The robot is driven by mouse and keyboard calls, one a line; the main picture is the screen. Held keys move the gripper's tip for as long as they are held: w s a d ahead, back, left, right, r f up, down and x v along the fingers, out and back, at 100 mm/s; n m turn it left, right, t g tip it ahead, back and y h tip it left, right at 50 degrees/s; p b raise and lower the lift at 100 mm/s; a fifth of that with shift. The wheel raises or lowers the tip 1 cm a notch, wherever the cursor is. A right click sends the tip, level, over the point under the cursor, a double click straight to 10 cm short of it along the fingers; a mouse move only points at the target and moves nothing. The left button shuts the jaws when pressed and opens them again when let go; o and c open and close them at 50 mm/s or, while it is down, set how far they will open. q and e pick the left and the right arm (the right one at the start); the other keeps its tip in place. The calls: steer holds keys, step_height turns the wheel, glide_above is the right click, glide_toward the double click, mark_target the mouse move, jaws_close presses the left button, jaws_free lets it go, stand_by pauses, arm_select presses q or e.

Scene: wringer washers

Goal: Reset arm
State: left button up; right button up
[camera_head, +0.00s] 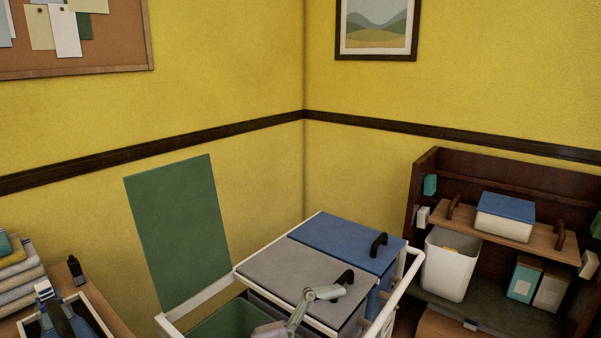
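A pale jointed arm comes up from the bottom edge, left of centre. It appears to be my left arm, and its end, my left gripper (330,293), is over the grey lid (290,275) of a white-framed cart. The gripper is close to the lid's black handle. I cannot tell whether it touches the handle, or whether its fingers are open or shut. Nothing is clearly held in it. My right gripper does not show.
The cart also has a blue lid (335,240), a white rail (392,300) and a raised green panel (180,230). Folded towels (20,275) and a tray (95,318) stand at the left. A brown shelf unit (425,185) with a white bin (447,272) stands at the right.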

arm_select(q)
steer(key=w+a+r+n+t+y, duration=0.1)
steer(key=w+a+n+t+y, duration=0.2)
steer(key=a+n+t+y, duration=0.35)
steer(key=w+a+r+n+t+y, duration=0.1)
steer(key=w+a+n+t+y, duration=0.25)
steer(key=a+n+t, duration=0.6)
steer(key=s+a+f+n+g+y, duration=0.25)
steer(key=a+f+n+y, duration=0.3)
steer(key=f, duration=0.35)
steer(key=s+a+f+n+g+y, duration=0.1)
steer(key=a+f+n+g+y, duration=0.25)
steer(key=a+f+y, duration=0.35)
steer(key=s+f+g+h, duration=0.2)
steer(key=s+f+g, duration=0.3)
steer(key=s+f, duration=0.45)
steer(key=s+f+g+h, duration=0.1)
steer(key=s+f+g, duration=0.5)
steer(key=s, duration=0.6)
step_height(320, 180, down, 25)
steer(key=s, duration=0.1)
steer(key=s+a+f+g, duration=0.1)
steer(key=s+a+f, duration=0.1)
steer(key=s+f, duration=1.5)
steer(key=shift+s+f+m+g, duration=0.2)
steer(key=shift+m+g, duration=0.1)
steer(key=shift+g, duration=0.1)
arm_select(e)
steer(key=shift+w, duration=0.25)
